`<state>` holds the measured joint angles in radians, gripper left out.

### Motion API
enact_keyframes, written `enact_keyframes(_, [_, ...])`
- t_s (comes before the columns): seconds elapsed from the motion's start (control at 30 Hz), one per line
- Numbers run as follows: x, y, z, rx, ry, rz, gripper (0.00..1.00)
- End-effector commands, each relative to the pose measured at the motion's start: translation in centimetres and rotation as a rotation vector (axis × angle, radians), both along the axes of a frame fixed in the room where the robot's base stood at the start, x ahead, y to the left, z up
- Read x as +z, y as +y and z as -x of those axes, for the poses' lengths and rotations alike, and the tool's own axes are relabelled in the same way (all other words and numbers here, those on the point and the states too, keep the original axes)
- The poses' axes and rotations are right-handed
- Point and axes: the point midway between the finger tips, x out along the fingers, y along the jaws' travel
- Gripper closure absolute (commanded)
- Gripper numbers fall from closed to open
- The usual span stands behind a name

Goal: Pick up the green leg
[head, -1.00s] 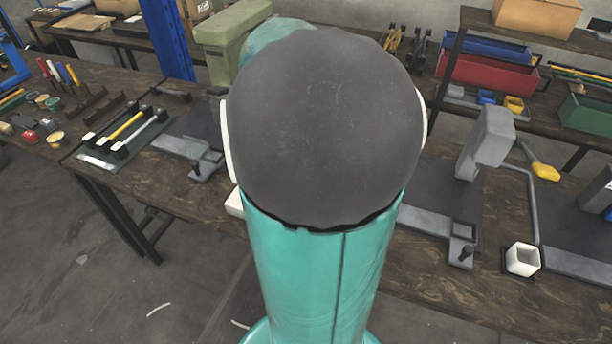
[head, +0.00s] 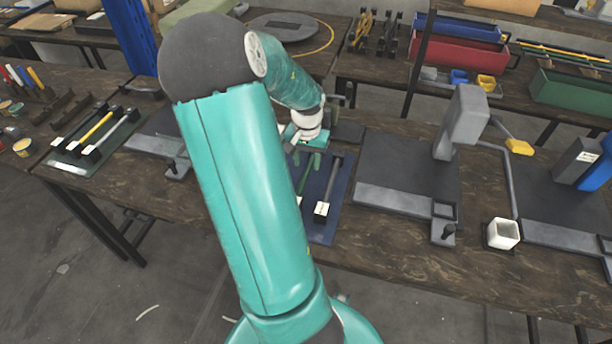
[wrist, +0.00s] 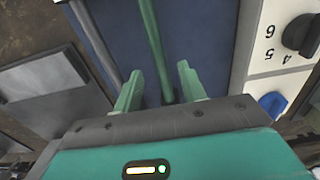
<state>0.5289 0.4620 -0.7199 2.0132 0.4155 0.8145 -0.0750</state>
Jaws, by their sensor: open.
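The green leg (wrist: 150,35) is a thin rod over a blue mat (wrist: 196,25). In the wrist view it runs from the top edge down between the two fingers of my gripper (wrist: 158,72). The fingers are open, with a gap on both sides of the leg. In the head view, my gripper (head: 306,158) is above the far part of the blue mat (head: 320,232). The near part of the green leg (head: 303,182) shows there, partly covered by my arm.
A grey leg (wrist: 97,42) lies left of the green one in the wrist view; the same grey leg (head: 330,180) is to its right in the head view. A numbered panel with a black knob (wrist: 300,34) stands close by. A grey press (head: 465,120) is on the right.

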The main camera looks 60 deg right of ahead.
Motion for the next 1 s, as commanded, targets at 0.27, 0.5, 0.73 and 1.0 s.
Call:
enact_keyframes(0.27, [-3.1,-0.3,0.0,-0.002,0.003,-0.002,0.59])
enact_keyframes(0.5, [-5.5,-0.4,-0.1,-0.001,0.001,0.0,0.59])
enact_keyframes(0.73, [-5.5,-0.4,-0.1,-0.001,0.0,0.001,0.65])
enact_keyframes(1.0, [-5.5,-0.4,-0.1,-0.001,0.0,0.001,1.0])
